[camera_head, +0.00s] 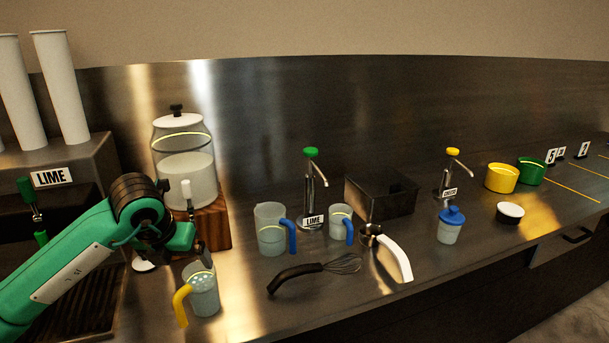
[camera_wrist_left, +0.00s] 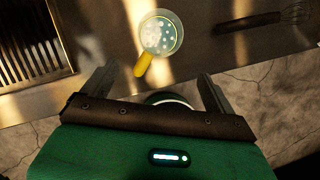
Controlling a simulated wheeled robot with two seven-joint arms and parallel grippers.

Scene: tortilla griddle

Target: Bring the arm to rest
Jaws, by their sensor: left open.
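My left arm comes in from the left in the head view, green with a dark wrist. Its gripper (camera_head: 203,252) is above and behind the small clear cup with a yellow handle (camera_head: 205,293), partly overlapping it in the picture. In the left wrist view my left gripper (camera_wrist_left: 155,88) has its two fingers wide apart with nothing between them. The yellow-handled cup (camera_wrist_left: 160,36) shows beyond the fingertips, apart from them, standing on the counter with bubbly liquid inside. My right gripper is in neither view.
A glass dispenser (camera_head: 184,160) on a wooden block (camera_head: 212,226) stands close behind my left gripper. A blue-handled jug (camera_head: 270,230), a whisk (camera_head: 315,272) and a white-handled strainer (camera_head: 390,252) are to the right. A slatted drip tray (camera_head: 85,290) is at the left.

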